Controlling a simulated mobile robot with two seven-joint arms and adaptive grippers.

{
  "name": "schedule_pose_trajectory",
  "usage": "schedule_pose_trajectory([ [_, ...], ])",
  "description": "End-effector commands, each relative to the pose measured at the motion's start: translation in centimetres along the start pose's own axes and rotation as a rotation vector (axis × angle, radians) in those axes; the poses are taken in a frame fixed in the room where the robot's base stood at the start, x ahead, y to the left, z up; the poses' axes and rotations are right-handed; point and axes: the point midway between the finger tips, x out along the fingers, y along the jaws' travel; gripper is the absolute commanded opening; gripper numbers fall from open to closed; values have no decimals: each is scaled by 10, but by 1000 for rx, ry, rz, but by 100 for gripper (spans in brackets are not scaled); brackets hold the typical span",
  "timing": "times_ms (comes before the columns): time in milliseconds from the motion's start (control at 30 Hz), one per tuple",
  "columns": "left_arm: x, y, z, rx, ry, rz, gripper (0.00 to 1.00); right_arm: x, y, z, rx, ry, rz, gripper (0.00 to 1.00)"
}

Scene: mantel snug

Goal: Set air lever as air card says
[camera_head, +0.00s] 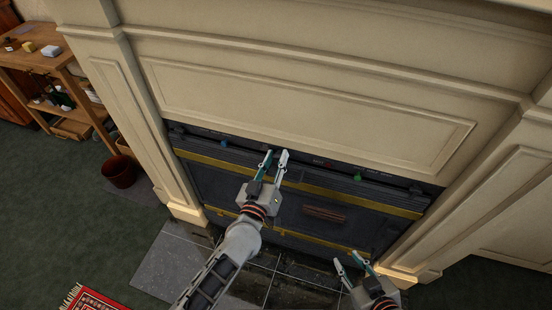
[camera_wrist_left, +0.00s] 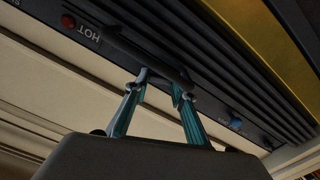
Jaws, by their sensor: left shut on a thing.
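My left gripper (camera_head: 277,155) reaches up to the dark strip along the top of the fireplace front. In the left wrist view its fingertips (camera_wrist_left: 162,82) are closed in on a dark bar-like lever (camera_wrist_left: 150,52) on that strip. The fingers partly hide the lever, and I cannot tell its exact setting. My right gripper (camera_head: 352,261) is open and empty, low before the hearth. I cannot make out an air card.
The strip also carries a green knob (camera_head: 357,177). The cream mantel (camera_head: 300,100) overhangs it. A brown bucket (camera_head: 119,172) and wooden shelves (camera_head: 75,80) stand at the left. A red rug (camera_head: 92,299) lies on the open floor.

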Motion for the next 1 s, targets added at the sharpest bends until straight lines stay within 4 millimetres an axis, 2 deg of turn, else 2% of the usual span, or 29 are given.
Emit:
schedule_pose_trajectory([
  [67, 0, 0, 0, 1, 0, 0, 3, 0, 1, -2, 0, 4, 1, 31],
  [100, 0, 0, 0, 1, 0, 0, 30, 0, 2, -3, 0, 6, 2, 31],
  [167, 0, 0, 0, 1, 0, 0, 42, 1, 2, -5, -1, 8, 4, 31],
  [567, -5, 0, 1, 1, -1, -1, 42, 2, 7, -11, -5, 19, 10, 31],
  [1000, -64, -1, 1, 2, -2, -1, 42, 2, 5, -8, -3, 14, 7, 31],
])
